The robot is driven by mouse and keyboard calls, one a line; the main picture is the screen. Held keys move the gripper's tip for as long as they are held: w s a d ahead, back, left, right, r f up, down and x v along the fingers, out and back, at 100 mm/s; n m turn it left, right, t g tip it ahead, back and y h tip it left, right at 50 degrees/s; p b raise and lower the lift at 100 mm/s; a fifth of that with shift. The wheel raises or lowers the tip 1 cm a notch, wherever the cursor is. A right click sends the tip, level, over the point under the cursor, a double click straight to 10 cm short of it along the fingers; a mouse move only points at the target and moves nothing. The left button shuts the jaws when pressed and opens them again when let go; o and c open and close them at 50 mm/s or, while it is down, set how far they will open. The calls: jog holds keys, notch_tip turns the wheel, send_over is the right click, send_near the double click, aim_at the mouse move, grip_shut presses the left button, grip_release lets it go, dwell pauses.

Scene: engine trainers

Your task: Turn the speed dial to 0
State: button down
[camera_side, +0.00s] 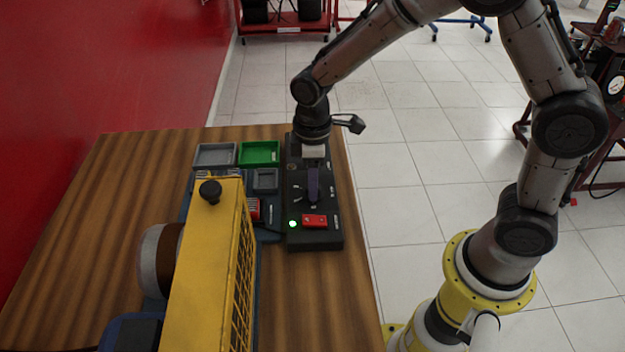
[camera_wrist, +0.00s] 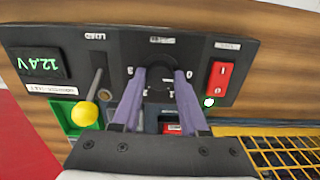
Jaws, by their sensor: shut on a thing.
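The speed dial (camera_wrist: 160,88) is a dark round knob on the black control panel (camera_wrist: 125,48). Numbers 0 to 3 are printed around it, upside down in the wrist view, with 0 to the right of the knob and 3 to the left. My gripper (camera_wrist: 161,74) has its two purple fingers on either side of the knob, shut on it. In the side view my gripper (camera_side: 313,198) reaches down onto the panel and hides the dial. I cannot tell which number the dial points at.
A red switch (camera_wrist: 219,80) and a lit green lamp (camera_wrist: 209,102) are close beside the dial. A yellow-knobbed lever (camera_wrist: 85,115) and a 12.4V display (camera_wrist: 38,64) are to its left. A yellow guarded machine (camera_side: 205,265) stands left of the panel in the side view.

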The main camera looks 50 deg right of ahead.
jog(key=shift+r, duration=0.1)
dwell(0.3)
jog(key=shift+c, duration=2.2)
grip_release()
notch_tip(320, 180, up, 14)
